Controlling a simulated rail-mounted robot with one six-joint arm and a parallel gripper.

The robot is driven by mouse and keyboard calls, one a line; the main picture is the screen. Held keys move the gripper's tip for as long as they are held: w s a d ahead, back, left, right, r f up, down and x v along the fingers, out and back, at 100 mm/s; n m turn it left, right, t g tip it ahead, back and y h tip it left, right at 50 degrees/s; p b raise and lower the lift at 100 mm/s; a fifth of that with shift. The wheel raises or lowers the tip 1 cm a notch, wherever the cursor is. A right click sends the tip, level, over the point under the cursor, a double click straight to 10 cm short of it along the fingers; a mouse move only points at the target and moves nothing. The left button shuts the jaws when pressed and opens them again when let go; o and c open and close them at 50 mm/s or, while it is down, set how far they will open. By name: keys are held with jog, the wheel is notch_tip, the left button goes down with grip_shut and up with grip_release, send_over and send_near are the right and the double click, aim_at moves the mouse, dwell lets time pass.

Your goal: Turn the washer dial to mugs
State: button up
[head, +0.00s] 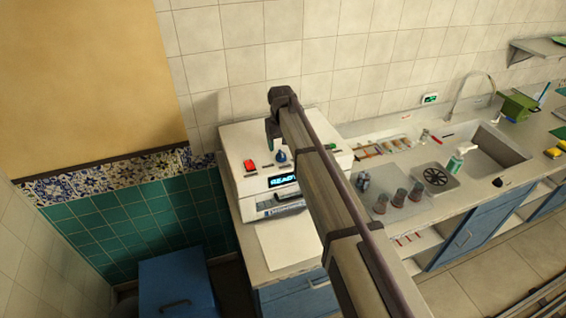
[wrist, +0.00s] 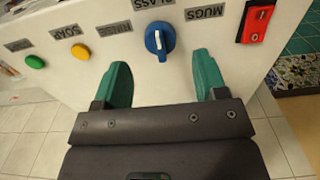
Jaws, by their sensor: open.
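The washer (head: 240,140) is a white box on the counter with a display reading "READY". Its blue dial (wrist: 160,38) sits in the middle of the panel in the wrist view, with a white pointer mark. The dial also shows in the head view (head: 281,156). My gripper (wrist: 164,78) is open, its two green fingers on either side below the dial, apart from it. In the head view the arm covers part of the washer.
A red switch (wrist: 256,22) is right of the dial. A yellow button (wrist: 81,52) and a green button (wrist: 35,62) are to the left, near a "SOAP" label. Several glasses (head: 397,199) stand on the counter to the right, before the sink (head: 490,150).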

aim_at(281, 153)
notch_tip(281, 153, down, 5)
jog(key=b, duration=0.3)
jog(key=shift+f, duration=0.15)
jog(key=shift+r, duration=0.2)
jog(key=c, duration=0.9)
